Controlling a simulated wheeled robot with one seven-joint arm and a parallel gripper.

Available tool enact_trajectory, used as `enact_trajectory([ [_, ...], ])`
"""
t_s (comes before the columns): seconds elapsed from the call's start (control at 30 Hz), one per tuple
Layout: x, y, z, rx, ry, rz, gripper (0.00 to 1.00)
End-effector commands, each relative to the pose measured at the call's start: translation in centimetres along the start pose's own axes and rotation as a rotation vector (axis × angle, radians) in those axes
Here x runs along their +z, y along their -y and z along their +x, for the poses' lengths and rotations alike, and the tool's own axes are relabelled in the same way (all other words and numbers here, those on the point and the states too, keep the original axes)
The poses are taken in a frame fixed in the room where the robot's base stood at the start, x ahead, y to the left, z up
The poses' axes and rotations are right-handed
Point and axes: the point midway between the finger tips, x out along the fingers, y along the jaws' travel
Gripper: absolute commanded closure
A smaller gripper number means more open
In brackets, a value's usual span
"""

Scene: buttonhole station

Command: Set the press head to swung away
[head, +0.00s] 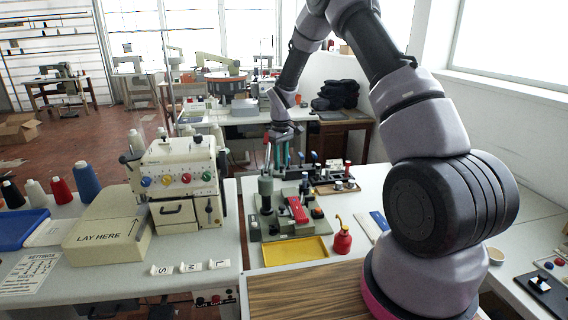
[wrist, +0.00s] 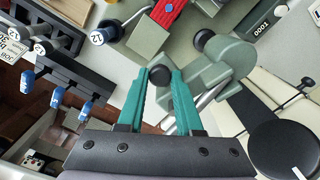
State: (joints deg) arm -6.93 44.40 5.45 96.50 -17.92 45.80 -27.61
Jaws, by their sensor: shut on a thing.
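The grey-green press (head: 265,190) stands on its base plate in the middle of the bench, with a red block beside its column. Its rounded grey-green head (wrist: 218,68) is close to the right of my fingers in the wrist view. My gripper (wrist: 159,82) has teal fingers reaching down over the press; it shows small behind the press in the head view (head: 283,150). The fingers are shut on a round black knob (wrist: 157,74) between their tips. How the knob joins the press is hidden by the fingers.
A yellow tray (head: 296,251) and a red oil can (head: 342,238) lie in front of the press. A cream sewing machine (head: 180,178) stands to the left. A rack with blue-topped tools (wrist: 57,97) is left of my fingers.

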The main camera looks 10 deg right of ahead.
Motion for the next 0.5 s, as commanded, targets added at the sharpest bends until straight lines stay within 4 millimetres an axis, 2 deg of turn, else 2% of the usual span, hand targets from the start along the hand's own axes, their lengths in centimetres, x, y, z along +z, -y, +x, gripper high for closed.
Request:
enact_trajectory([
  [0.5,-0.36,-0.02,-0.06,0.002,-0.002,-0.033,1.0],
])
